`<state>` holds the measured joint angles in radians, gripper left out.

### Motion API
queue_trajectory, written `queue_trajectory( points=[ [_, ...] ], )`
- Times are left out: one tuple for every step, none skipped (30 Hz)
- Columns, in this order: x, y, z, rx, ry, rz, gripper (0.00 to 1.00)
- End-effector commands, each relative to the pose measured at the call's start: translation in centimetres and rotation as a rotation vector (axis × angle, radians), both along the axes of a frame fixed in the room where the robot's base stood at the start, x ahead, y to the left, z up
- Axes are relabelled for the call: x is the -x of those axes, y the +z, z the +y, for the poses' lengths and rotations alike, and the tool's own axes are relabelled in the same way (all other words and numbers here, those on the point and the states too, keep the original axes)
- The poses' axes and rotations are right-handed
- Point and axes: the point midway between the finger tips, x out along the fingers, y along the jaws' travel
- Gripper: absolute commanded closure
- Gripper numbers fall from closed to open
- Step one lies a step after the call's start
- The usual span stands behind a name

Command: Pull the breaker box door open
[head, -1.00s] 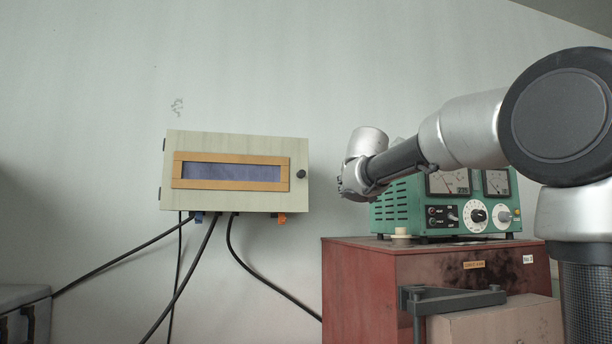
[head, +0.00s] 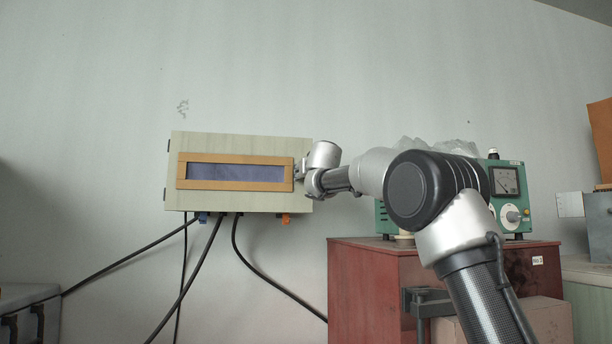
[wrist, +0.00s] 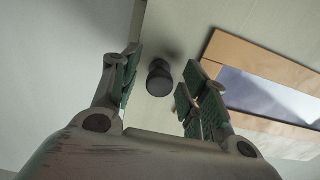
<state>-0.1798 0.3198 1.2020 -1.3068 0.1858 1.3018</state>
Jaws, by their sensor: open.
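The breaker box (head: 240,202) hangs on the wall, left of centre in the head view. Its pale door looks shut and has a wood-framed dark window (head: 235,172); the frame also shows in the wrist view (wrist: 262,52). The round black knob (wrist: 159,78) is on the door near its edge in the wrist view. My gripper (wrist: 154,88) is open, with green-padded fingers on either side of the knob. I cannot tell whether either finger touches it. In the head view my gripper (head: 299,170) is at the door's right side.
Black cables (head: 262,264) hang below the box. A red cabinet (head: 372,290) stands at lower right with a green metered instrument (head: 507,195) on it, behind my arm. The wall (head: 330,70) above the box is clear.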

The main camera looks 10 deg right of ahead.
Motion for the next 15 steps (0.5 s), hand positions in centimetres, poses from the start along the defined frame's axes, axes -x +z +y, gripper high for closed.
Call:
queue_trajectory(
  points=[
    [-0.16,0.04,0.02,-0.002,0.0,-0.001,0.55],
    [-0.21,0.04,0.01,-0.001,0.0,-0.001,0.55],
    [-0.25,0.03,0.01,0.0,0.0,0.0,0.55],
    [-0.26,0.03,0.0,0.0,0.0,0.0,0.55],
    [-0.26,0.02,-0.01,0.0,0.0,0.0,0.55],
    [-0.26,0.02,-0.01,0.0,0.0,0.0,0.55],
    [-0.26,0.01,-0.01,0.0,0.0,0.0,0.55],
    [-0.25,0.01,-0.01,0.0,0.0,0.0,0.55],
    [-0.25,0.01,-0.01,0.0,0.0,0.0,0.55],
    [-0.25,0.01,-0.01,0.0,0.0,0.0,0.59],
    [-0.25,0.01,-0.01,0.0,0.0,0.0,0.64],
    [-0.25,0.01,-0.01,0.0,0.0,0.0,0.72],
    [-0.24,0.01,-0.01,0.0,0.0,0.0,0.77],
    [-0.24,0.01,-0.01,0.0,0.0,0.0,0.83],
    [-0.24,0.01,-0.01,0.0,0.0,0.0,0.9]
  ],
)
